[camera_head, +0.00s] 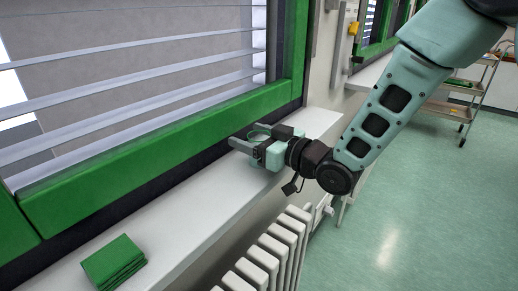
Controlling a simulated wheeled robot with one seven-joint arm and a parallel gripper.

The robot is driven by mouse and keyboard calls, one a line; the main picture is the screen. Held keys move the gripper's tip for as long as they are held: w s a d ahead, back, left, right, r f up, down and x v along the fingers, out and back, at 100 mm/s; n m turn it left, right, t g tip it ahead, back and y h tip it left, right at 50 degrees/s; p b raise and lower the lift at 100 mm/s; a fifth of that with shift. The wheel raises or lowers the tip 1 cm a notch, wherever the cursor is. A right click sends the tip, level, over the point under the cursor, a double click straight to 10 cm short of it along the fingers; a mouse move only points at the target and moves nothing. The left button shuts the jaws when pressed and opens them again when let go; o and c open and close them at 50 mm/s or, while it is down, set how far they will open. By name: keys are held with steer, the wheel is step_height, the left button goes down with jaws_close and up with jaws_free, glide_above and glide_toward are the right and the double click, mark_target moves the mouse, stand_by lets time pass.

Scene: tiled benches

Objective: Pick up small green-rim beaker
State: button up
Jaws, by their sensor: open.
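My gripper (246,137) is open, low over the white window sill, its two fingers pointing left toward the green window frame. A small pale round shape (260,137), likely the green-rim beaker, shows between the fingers. It is small and partly hidden by the gripper, so its rim colour is unclear. I cannot tell whether the fingers touch it.
The white sill (195,215) is narrow, with the green window frame (160,130) close behind. A stack of green cloths (113,262) lies at its near end. A white radiator (268,258) stands below. A trolley (460,100) is at the far right. The green floor is open.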

steer(key=c, duration=1.1)
steer(key=shift+r, duration=0.1)
